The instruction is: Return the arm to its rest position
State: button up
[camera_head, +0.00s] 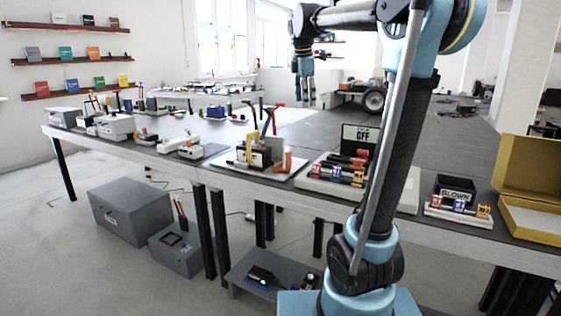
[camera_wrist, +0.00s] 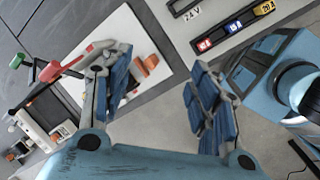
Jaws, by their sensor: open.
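My arm rises in the middle right of the head view, bends at the top and reaches left. My gripper (camera_head: 304,98) hangs pointing down at its end, in front of the window wall and above the workbench as seen there. In the wrist view my gripper (camera_wrist: 157,100) has its two blue padded fingers wide apart, with nothing held between them. Bench edge and grey floor show in the gap below. Parts of my blue arm show at the right of the wrist view.
A long workbench (camera_head: 330,195) crosses the view. On it stand a white board (camera_head: 230,169) with tools, a black sign (camera_head: 359,139), a fuse block (camera_head: 458,212) and an open yellow box (camera_head: 530,175). A grey chest (camera_head: 132,212) sits on the floor below. Open air surrounds the gripper.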

jog(key=s+d+f+m, duration=0.3)
jog(key=s+f+m, duration=0.3)
jog(key=s+f, duration=0.5)
jog(key=s+d+f+m, duration=0.3)
jog(key=s+f+m, duration=0.4)
jog(key=s+f, duration=0.4)
jog(key=s+d+f+m+y, duration=0.1)
jog(key=s+d+f+m, duration=0.2)
jog(key=s+f+m, duration=0.4)
jog(key=s+f, duration=0.4)
jog(key=f, duration=0.2)
jog(key=shift+s+d+f, duration=0.15)
jog(key=shift+s+d, duration=0.05)
jog(key=shift+d, duration=0.2)
jog(key=shift+w, duration=0.1)
jog(key=shift+w+f, duration=0.2)
jog(key=shift+w, duration=0.15)
